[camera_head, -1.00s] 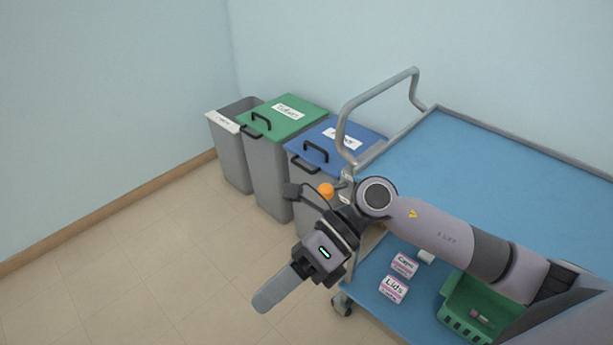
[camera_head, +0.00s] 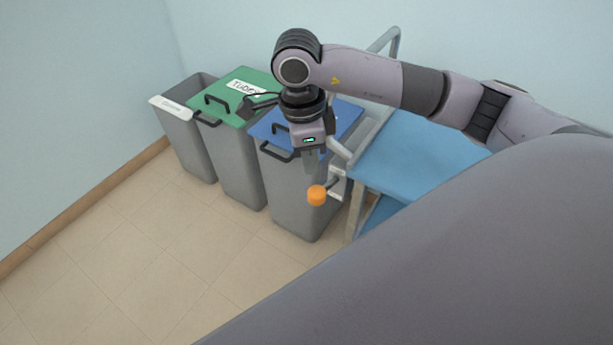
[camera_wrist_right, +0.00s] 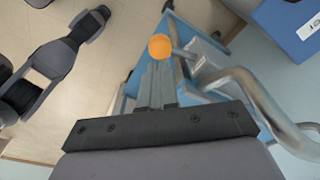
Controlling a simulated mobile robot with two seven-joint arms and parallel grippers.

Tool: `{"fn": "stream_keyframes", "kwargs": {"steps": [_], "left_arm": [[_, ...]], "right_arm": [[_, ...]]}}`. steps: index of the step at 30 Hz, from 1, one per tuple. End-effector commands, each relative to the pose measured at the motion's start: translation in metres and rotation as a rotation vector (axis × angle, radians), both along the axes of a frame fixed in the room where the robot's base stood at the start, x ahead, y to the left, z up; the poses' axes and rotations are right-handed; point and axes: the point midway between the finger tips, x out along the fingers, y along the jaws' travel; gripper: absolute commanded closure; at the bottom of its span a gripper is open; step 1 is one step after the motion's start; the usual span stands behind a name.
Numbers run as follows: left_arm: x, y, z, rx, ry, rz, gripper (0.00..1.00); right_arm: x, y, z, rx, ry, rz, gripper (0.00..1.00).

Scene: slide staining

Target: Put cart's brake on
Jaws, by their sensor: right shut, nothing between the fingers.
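The blue cart (camera_head: 410,160) stands at the right against the wall, partly hidden by my arm and body. Its brake lever with an orange knob (camera_head: 317,195) sticks out at the cart's near left corner. My right gripper (camera_head: 309,168) is shut and empty, pointing down just above the knob in the head view. In the right wrist view the orange knob (camera_wrist_right: 160,47) shows at the tips of the closed fingers (camera_wrist_right: 156,75). I cannot tell whether they touch.
Three grey bins stand left of the cart: an open one (camera_head: 190,140), one with a green lid (camera_head: 240,95) and one with a blue lid (camera_head: 345,115). The cart's grey push handle (camera_wrist_right: 250,90) is close beside the gripper. Floor is free at the left.

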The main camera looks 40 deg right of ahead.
Motion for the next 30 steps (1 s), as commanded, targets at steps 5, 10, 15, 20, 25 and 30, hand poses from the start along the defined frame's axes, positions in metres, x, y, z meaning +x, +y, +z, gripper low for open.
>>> {"fn": "stream_keyframes", "kwargs": {"steps": [5,10,15,20,25,30], "left_arm": [[-0.001,0.000,0.000,0.000,0.002,0.000,0.57],[-0.001,0.000,-0.001,0.001,0.004,0.000,0.57],[-0.002,0.000,-0.006,0.000,0.005,0.000,0.57],[-0.002,0.000,-0.016,-0.005,0.010,0.001,0.57],[-0.002,-0.003,-0.027,-0.012,0.020,-0.003,0.57],[0.001,-0.008,-0.031,-0.022,0.018,-0.007,0.57]], "right_arm": [[0.000,-0.001,0.000,-0.003,0.000,-0.001,1.00],[0.000,0.000,0.000,-0.002,0.001,-0.001,1.00],[0.000,-0.001,-0.008,0.000,0.001,-0.001,1.00],[-0.001,-0.002,-0.023,0.000,0.002,-0.001,1.00],[-0.002,-0.004,-0.046,-0.001,0.001,-0.002,1.00],[-0.003,-0.006,-0.065,0.000,0.002,-0.002,1.00]]}}
